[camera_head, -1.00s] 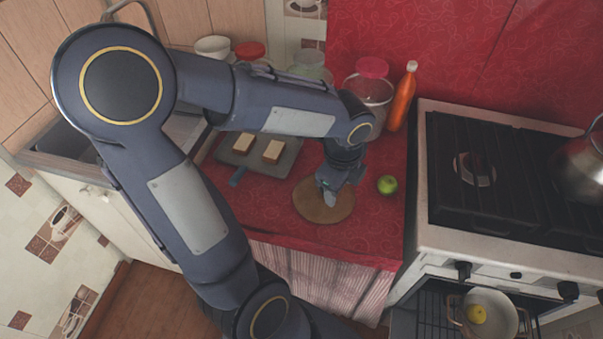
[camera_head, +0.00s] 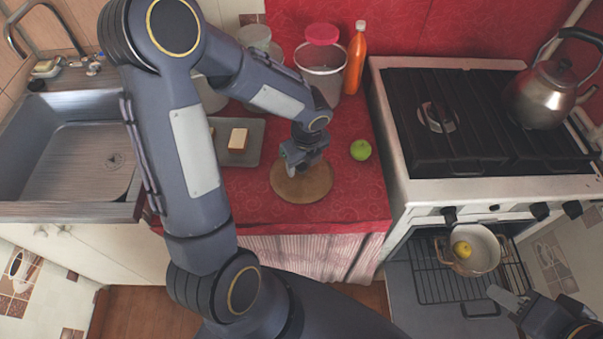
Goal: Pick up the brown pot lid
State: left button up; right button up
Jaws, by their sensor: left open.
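The brown pot lid (camera_head: 308,187) lies flat on the red counter, near its front edge, in the head view. It is a round brown disc. My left gripper (camera_head: 298,166) is open and points down over the far part of the lid. It hides that part, so I cannot tell whether the fingers touch the lid or straddle a knob. My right gripper (camera_head: 508,300) shows at the lower right, in front of the oven and away from the lid. I cannot tell whether its fingers are open or shut.
A green apple (camera_head: 360,150) sits right of the lid. A tray (camera_head: 252,128) with bread is to the left. A jar (camera_head: 322,66) and an orange bottle (camera_head: 355,62) stand behind. A pot (camera_head: 484,250) with a yellow fruit sits on the open oven's rack.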

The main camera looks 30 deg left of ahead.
pick_arm(q)
jog(key=shift+f, duration=0.2)
grip_shut()
jog(key=shift+r, duration=0.1)
